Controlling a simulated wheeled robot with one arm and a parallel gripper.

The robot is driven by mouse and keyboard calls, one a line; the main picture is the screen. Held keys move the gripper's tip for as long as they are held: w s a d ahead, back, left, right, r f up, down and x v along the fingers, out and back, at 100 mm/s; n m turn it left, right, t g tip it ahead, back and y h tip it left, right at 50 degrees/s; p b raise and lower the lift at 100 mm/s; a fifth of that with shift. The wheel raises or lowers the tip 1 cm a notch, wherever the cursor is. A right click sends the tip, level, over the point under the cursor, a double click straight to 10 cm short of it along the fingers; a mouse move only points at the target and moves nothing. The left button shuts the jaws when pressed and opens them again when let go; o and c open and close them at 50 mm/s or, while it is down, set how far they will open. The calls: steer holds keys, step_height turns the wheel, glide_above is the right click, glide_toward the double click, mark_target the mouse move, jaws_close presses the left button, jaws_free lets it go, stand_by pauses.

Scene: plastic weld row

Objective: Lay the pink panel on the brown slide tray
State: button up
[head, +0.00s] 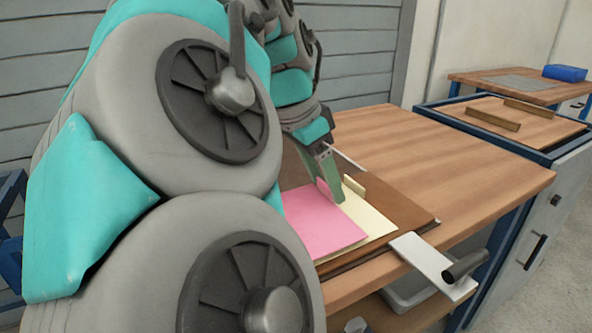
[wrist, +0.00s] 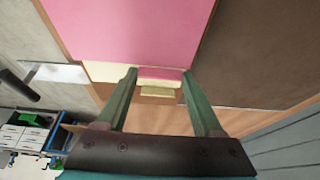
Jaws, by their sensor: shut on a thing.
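The pink panel (head: 318,225) is a flat sheet with a small upright tab; it also fills the top of the wrist view (wrist: 130,30). My gripper (head: 332,190) is shut on this tab, which shows between the fingertips in the wrist view (wrist: 160,74). A cream panel (head: 372,222) with its own tab (head: 354,186) lies on the brown slide tray (head: 408,212). The pink panel overlaps part of the cream one in the head view; I cannot tell whether they touch. The tray also shows in the wrist view (wrist: 262,50). My arm hides the tray's left part.
A pale plate with a dark handle (head: 465,267) sticks out at the tray's front. The wooden bench top (head: 440,160) is clear behind the tray. A blue-framed cart (head: 560,135) with wooden strips and a table with a blue box (head: 565,73) stand farther right.

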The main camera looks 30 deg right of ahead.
steer(key=shift+f, duration=0.4)
stand_by(0.3)
steer(key=o, duration=1.3)
steer(key=shift+o, duration=0.2)
steer(key=shift+r+p, duration=0.85)
steer(key=shift+r, duration=0.55)
steer(key=shift+w+r, duration=0.1)
steer(key=shift+r, duration=2)
